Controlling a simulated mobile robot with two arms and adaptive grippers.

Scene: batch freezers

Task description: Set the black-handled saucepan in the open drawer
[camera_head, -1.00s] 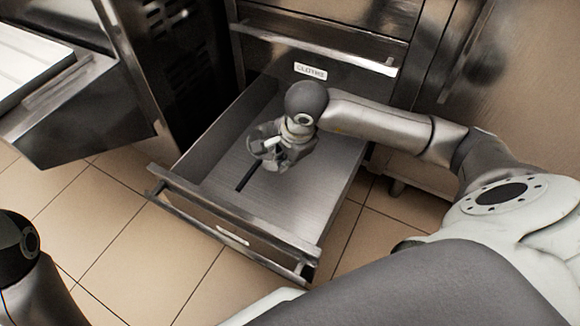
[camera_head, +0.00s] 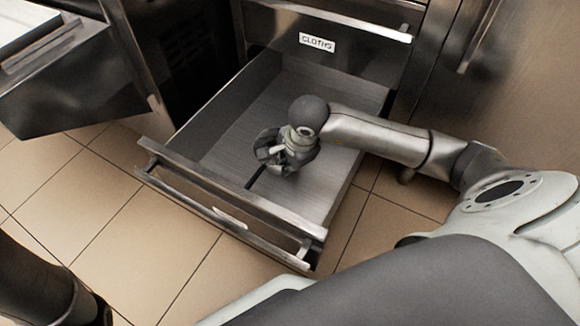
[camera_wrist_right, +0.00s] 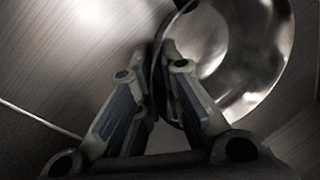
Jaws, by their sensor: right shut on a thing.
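The open drawer (camera_head: 318,192) is a deep steel box pulled out low in the cabinet. My right gripper (camera_head: 268,152) reaches inside it, over the drawer floor. It is shut on the wall of the saucepan, whose shiny round bowl (camera_wrist_right: 240,50) shows in the right wrist view beside the two fingers (camera_wrist_right: 155,85). In the head view the gripper hides most of the pan, and the thin black handle (camera_head: 256,177) points toward the drawer front. I cannot tell whether the pan touches the drawer floor. My left gripper is out of view; only part of that arm shows at lower left.
A closed drawer labelled CLOTHS (camera_head: 317,42) sits above the open one. The drawer's front bar handle (camera_head: 225,213) stands out over the tiled floor (camera_head: 120,235). A steel unit (camera_head: 75,90) stands at left. The rest of the drawer floor looks bare.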

